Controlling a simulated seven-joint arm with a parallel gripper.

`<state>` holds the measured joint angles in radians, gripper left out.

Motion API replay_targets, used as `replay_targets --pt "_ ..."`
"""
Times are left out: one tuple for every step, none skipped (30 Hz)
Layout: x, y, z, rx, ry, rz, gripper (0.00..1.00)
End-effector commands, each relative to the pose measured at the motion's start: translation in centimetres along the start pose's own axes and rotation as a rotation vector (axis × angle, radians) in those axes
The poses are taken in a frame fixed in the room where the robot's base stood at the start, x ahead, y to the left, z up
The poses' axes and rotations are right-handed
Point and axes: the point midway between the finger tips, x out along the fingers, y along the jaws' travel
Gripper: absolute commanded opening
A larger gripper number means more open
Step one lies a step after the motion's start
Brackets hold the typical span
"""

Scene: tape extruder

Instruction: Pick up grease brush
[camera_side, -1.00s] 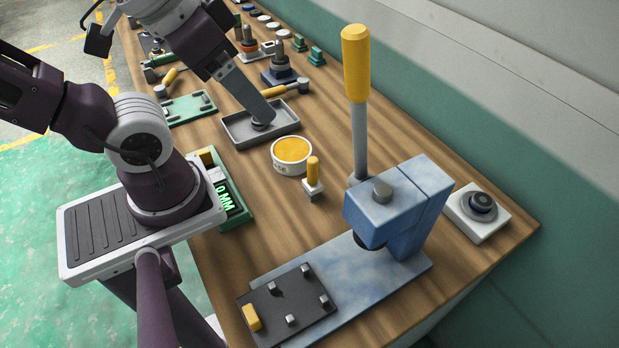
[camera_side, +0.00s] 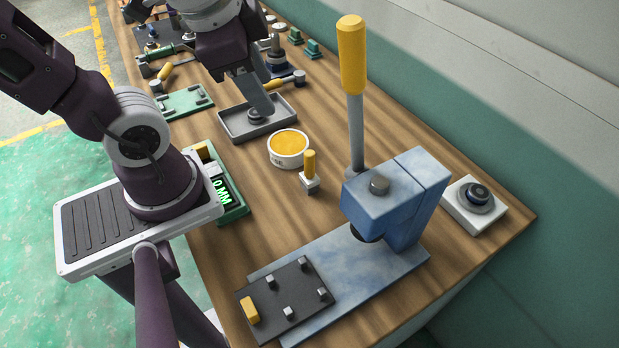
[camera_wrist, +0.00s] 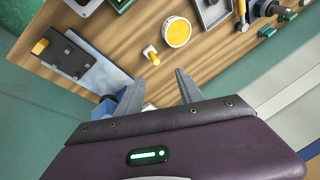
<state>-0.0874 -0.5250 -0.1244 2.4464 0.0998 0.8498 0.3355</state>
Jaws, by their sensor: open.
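The grease brush (camera_side: 311,167) stands on the wooden bench, with a short yellow handle on top and a pale square head below. It stands just right of and in front of the grease tub (camera_side: 288,147), a round white pot filled with yellow grease. In the wrist view the brush (camera_wrist: 151,55) is beyond my fingertips, beside the tub (camera_wrist: 177,32). My gripper (camera_side: 262,103) appears over the grey tray in the side view, left of and behind the brush. In the wrist view my gripper (camera_wrist: 159,77) is open, its two fingers spread and apart from the brush.
The blue press (camera_side: 397,200) with a tall yellow-handled lever (camera_side: 353,60) rises right of the brush. A grey tray (camera_side: 228,130) lies behind the tub. A green gauge with a display (camera_side: 226,194) sits left. Bare wood lies in front of the brush.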

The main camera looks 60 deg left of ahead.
Motion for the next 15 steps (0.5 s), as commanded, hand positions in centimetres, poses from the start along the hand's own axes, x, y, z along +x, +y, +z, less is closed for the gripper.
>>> replay_targets --pt "2.1 -0.7 -0.7 0.229 -0.087 0.003 0.44" --pt "3.4 -1.0 -1.1 0.389 -0.128 0.015 0.44" --pt "5.1 -1.3 -1.7 0.596 -0.171 0.046 0.44" --pt "6.3 -1.4 -2.1 0.747 -0.192 0.077 0.44" --pt "7.6 -1.5 -2.4 0.886 -0.206 0.113 0.44" --pt "9.1 -1.4 -2.8 1.054 -0.209 0.161 0.44" --pt "10.1 -1.2 -3.0 1.165 -0.205 0.196 0.44" --pt "10.9 -1.1 -3.2 1.261 -0.195 0.227 0.44" --pt "11.9 -0.9 -3.4 1.367 -0.180 0.263 0.44" --pt "12.4 -0.7 -3.5 1.429 -0.167 0.284 0.44" --pt "12.9 -0.6 -3.6 1.477 -0.155 0.299 0.44" --pt "13.3 -0.4 -3.7 1.522 -0.145 0.313 0.44" --pt "13.6 -0.3 -3.7 1.543 -0.139 0.319 0.44" --pt "14.0 -0.2 -3.6 1.555 -0.137 0.324 0.44" --pt "14.4 -0.1 -3.5 1.561 -0.135 0.325 0.44"
